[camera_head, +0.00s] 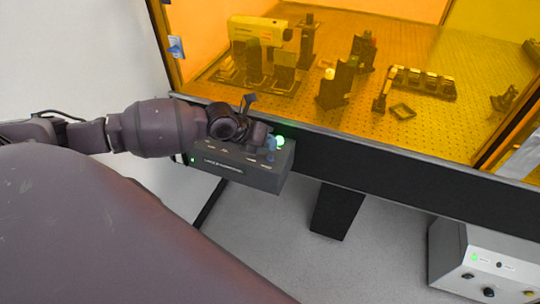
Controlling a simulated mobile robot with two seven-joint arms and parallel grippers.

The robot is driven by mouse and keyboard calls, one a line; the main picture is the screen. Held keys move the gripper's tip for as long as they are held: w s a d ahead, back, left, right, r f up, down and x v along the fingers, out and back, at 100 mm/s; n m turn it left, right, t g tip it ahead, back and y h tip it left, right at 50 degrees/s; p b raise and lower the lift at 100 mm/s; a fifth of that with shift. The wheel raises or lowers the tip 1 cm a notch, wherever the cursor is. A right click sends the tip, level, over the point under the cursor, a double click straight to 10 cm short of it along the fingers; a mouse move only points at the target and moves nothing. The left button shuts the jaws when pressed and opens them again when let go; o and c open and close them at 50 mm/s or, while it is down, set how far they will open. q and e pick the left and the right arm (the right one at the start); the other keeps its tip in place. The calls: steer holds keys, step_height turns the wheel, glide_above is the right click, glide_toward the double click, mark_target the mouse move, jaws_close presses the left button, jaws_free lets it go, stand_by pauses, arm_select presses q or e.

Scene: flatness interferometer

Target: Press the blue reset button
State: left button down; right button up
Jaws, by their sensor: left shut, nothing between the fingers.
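The dark grey control box (240,174) is mounted at the front edge of the table, left of the middle. A small blue part (271,147), which looks like the reset button, shows near the box's right end. My left gripper (262,140) is over the top of the box, shut and empty, close beside the blue part. I cannot tell whether they touch. The gripper and wrist hide part of the box's top. My right gripper is not in view.
Behind amber panels, a perforated optical table (330,110) carries a yellow instrument (260,30) and several dark mounts. A blue-marked switch (175,47) is on the left frame. A white unit with knobs (485,265) stands at lower right. The floor below the box is clear.

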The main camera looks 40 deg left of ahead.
mark_target(269, 156)
arm_select(q)
steer(key=shift+r+p, duration=0.85)
steer(key=shift+r, duration=0.75)
steer(key=shift+r+p, duration=0.35)
steer(key=shift+r, duration=0.15)
